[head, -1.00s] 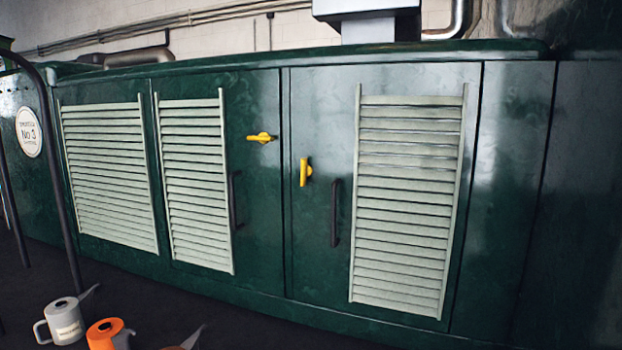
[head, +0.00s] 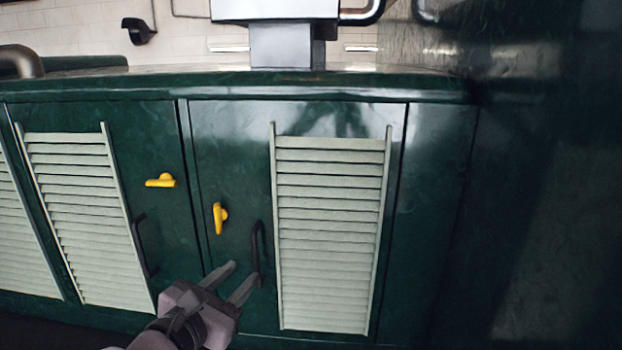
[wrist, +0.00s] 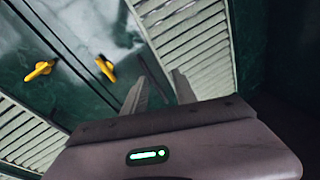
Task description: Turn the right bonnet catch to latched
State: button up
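The right bonnet catch (head: 219,217) is a yellow lever on the right green bonnet door, pointing up and down. It also shows in the wrist view (wrist: 105,68). The left catch (head: 161,180) is a like yellow lever on the left door, lying sideways; it shows in the wrist view (wrist: 39,70) too. My gripper (head: 231,278) is open and empty, below and slightly right of the right catch in the head view, apart from it. In the wrist view its two fingers (wrist: 160,84) point up towards the doors, right of the right catch.
A dark door handle (head: 257,252) stands close to my fingertips, right of the catch. Another handle (head: 143,246) is on the left door. Pale louvre panels (head: 330,235) cover parts of the doors. A grey duct (head: 285,45) rises above the bonnet top.

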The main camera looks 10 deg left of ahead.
jog(key=s+a+r+n+t+y, duration=0.2)
jog(key=s+a+n+y, duration=0.15)
jog(key=a, duration=0.55)
jog(key=n+p, duration=0.1)
send_near(216, 219)
jog(key=w, duration=0.6)
jog(key=w+a, duration=0.1)
jog(key=w, duration=0.2)
jog(key=shift+w+r, duration=0.1)
jog(key=shift+w, duration=0.3)
grip_shut()
